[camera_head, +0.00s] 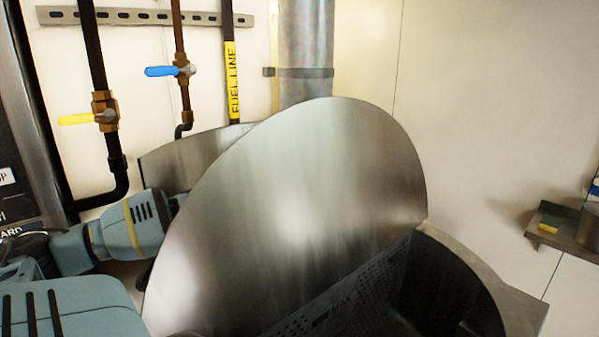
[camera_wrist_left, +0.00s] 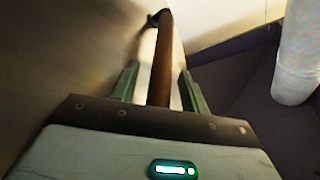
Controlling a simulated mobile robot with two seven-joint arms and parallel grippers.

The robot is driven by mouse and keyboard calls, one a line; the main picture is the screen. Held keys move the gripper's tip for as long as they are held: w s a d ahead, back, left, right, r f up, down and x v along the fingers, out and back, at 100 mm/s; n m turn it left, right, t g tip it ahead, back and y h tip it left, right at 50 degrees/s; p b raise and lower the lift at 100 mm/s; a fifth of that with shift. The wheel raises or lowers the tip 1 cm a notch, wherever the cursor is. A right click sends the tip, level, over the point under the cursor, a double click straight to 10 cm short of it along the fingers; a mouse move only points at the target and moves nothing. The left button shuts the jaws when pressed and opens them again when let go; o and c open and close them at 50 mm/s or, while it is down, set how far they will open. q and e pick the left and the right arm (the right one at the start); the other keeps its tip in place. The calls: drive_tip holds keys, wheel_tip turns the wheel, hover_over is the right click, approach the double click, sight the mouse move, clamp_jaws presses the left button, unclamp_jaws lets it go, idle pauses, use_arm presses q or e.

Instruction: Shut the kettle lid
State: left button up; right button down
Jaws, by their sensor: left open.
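The kettle lid (camera_head: 290,210) is a large round steel plate, standing steeply raised in the head view. Below it on the right is the open kettle (camera_head: 455,290), with a dark perforated panel (camera_head: 340,295) inside. My left arm reaches in from the left, and its gripper is hidden behind the lid there. In the left wrist view my left gripper (camera_wrist_left: 158,72) is open, with a brown bar (camera_wrist_left: 161,60), seemingly the lid's handle, between its fingers. Contact with the bar cannot be told. My right gripper is not in view.
Pipes with a yellow-handled valve (camera_head: 90,118) and a blue-handled valve (camera_head: 170,71) run down the wall behind. A metal flue (camera_head: 306,50) rises behind the lid. A small shelf (camera_head: 560,238) with a sponge (camera_head: 549,225) is at far right.

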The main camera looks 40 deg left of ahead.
use_arm(q)
clamp_jaws()
idle(0.4)
drive_tip(key=shift+w, duration=0.1)
